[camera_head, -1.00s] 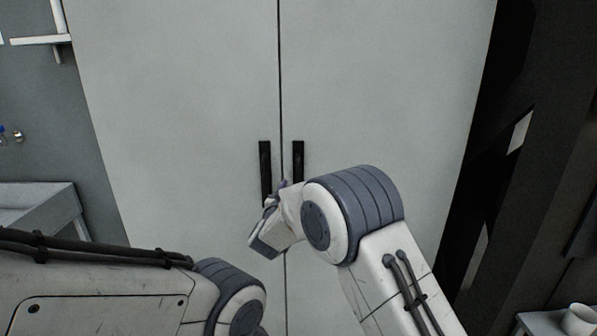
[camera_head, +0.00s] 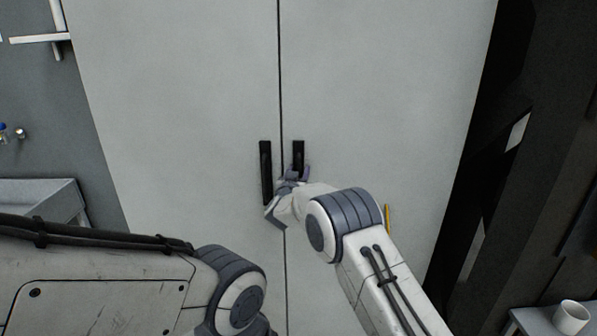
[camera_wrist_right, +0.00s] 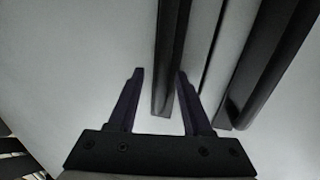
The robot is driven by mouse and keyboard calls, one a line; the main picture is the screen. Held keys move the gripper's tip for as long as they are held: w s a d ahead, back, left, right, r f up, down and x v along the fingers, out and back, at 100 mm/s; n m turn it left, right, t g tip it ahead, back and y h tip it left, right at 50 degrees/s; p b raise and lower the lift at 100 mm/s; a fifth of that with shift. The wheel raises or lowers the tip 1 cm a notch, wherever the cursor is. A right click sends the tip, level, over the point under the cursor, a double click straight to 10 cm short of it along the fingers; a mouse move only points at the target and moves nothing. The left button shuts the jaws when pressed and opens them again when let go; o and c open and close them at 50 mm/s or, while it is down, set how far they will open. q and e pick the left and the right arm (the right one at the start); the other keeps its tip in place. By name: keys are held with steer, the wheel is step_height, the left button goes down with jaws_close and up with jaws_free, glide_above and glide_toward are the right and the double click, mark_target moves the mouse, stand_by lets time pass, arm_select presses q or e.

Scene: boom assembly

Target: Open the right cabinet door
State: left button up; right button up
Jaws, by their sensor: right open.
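The cabinet has a grey left door (camera_head: 180,110) and a grey right door (camera_head: 390,100), both shut against a dark centre seam. The left door's black vertical handle (camera_head: 265,170) is left of the seam. The right door's black handle (camera_head: 299,153) is just right of it, its lower end hidden by my right gripper (camera_head: 287,192). In the right wrist view my right gripper (camera_wrist_right: 160,78) is open, with one handle (camera_wrist_right: 170,50) seen between its fingers. I cannot tell whether they touch. The other handle (camera_wrist_right: 268,65) lies to the right there. My left gripper is out of view.
A grey bench (camera_head: 45,200) stands left of the cabinet. Dark shelving (camera_head: 540,170) stands to the right, with a white mug (camera_head: 572,316) on a ledge at lower right. A thin yellow strip (camera_head: 387,219) shows beside my right arm. My left arm fills the lower left.

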steer(key=shift+c, duration=0.3)
jaws_close()
stand_by(1.1)
